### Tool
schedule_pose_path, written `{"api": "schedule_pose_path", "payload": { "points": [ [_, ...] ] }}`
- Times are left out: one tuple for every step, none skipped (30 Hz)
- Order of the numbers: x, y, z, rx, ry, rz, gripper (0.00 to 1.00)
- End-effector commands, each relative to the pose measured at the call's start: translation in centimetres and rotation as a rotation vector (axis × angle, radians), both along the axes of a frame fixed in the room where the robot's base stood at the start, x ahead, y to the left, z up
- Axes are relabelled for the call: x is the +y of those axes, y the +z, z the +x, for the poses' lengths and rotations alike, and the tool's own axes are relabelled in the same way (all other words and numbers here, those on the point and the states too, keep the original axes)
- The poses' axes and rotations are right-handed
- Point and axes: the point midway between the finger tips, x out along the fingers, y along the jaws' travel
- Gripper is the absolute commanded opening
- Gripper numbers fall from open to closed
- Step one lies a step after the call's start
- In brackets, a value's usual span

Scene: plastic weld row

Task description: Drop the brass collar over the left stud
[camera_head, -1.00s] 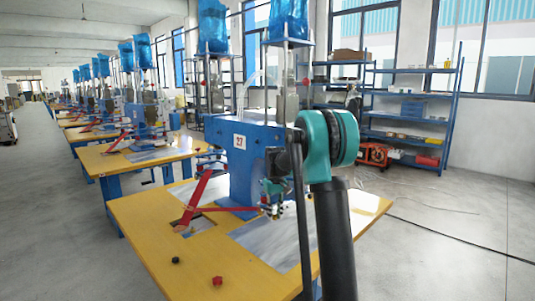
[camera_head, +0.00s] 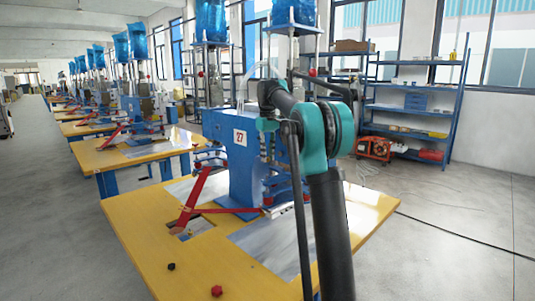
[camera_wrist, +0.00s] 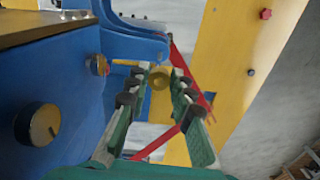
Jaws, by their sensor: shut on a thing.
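In the wrist view, my gripper (camera_wrist: 161,82) has its two green and dark fingers close around a small brass ring, the brass collar (camera_wrist: 160,77), seen against the yellow table. In the head view my gripper (camera_head: 268,158) points down in front of the blue machine, above the table; the collar is too small to make out there. A black knob-like piece (camera_head: 171,266) and a red one (camera_head: 216,290) stand near the table's front edge. I cannot tell which thing is the left stud.
The blue machine (camera_head: 240,165) marked 27 stands beside my gripper on the yellow table (camera_head: 150,225). A red lever (camera_head: 196,196) and a grey metal plate (camera_head: 270,250) lie in front of it. Brass knobs (camera_wrist: 43,125) protrude from blue parts. The front left tabletop is mostly clear.

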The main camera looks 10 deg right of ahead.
Motion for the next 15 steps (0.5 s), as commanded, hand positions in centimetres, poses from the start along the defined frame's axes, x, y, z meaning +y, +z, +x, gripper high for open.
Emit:
{"api": "schedule_pose_path", "payload": {
  "points": [
    [0.0, -0.4, 0.0, 0.000, 0.000, 0.000, 0.00],
    [0.0, -0.7, 0.0, 0.000, 0.000, 0.000, 0.00],
    [0.0, -1.0, 0.0, 0.000, 0.000, 0.000, 0.00],
    [0.0, -1.3, 0.0, 0.000, 0.000, 0.000, 0.00],
    [0.0, -1.6, 0.0, 0.000, 0.000, 0.000, 0.00],
    [0.0, -1.9, 0.0, 0.000, -0.001, 0.000, 0.00],
    [0.0, -2.1, 0.0, 0.000, -0.001, 0.000, 0.00],
    [0.0, -2.4, 0.0, 0.000, -0.001, 0.000, 0.00],
    [0.0, -2.7, 0.0, 0.000, -0.001, 0.000, 0.00],
    [0.0, -2.9, 0.0, 0.000, -0.001, 0.000, 0.00],
    [0.0, -3.1, 0.0, 0.000, -0.001, 0.000, 0.00],
    [0.0, -3.3, 0.0, 0.000, -0.001, 0.000, 0.00],
    [0.0, -3.5, 0.0, 0.000, -0.001, 0.000, 0.00],
    [0.0, -3.7, 0.0, 0.000, -0.001, 0.000, 0.00],
    [0.0, -3.8, 0.0, 0.000, -0.001, 0.000, 0.00]
  ]
}}
